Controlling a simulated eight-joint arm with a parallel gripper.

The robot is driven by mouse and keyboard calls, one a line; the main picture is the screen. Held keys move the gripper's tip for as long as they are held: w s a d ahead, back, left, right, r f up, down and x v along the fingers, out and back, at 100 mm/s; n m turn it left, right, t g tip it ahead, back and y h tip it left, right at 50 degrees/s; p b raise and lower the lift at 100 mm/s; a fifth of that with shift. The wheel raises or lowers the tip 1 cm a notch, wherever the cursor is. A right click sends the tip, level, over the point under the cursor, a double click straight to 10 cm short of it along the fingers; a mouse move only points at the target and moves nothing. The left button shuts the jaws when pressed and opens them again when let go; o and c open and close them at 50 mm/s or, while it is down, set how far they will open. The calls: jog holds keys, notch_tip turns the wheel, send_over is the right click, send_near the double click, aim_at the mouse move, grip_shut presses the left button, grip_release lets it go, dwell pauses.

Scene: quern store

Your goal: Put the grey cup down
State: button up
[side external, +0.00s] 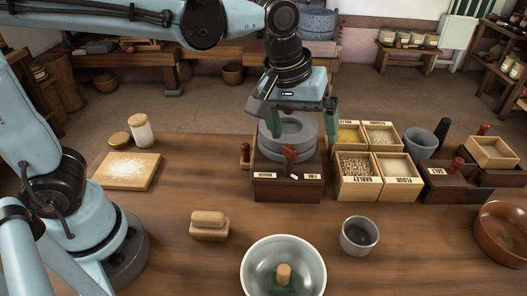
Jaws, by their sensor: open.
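A small grey cup (360,237) stands upright on the table at the front, right of the large bowl. It looks empty. Whether the fingers touch the stones is unclear.
The quern sits on a dark wooden base (287,188). Wooden grain boxes (357,190) stand to its right. A large pale bowl (309,262) with a small wooden-topped object is at front. A brown bowl (503,232) is at right. Bare table lies around the small cup.

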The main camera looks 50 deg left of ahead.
jog(key=s+a+f+m+t, duration=0.1)
jog(key=s+a+m+t, duration=0.1)
jog(key=a, duration=0.5)
jog(key=s+a+f+m+t+y, duration=0.1)
jog(key=s+a+f+m+t, duration=0.1)
jog(key=s+a, duration=0.3)
jog(key=shift+s+a+f+m, duration=0.2)
jog(key=shift+a+m, duration=0.3)
jog(key=shift+a, duration=0.7)
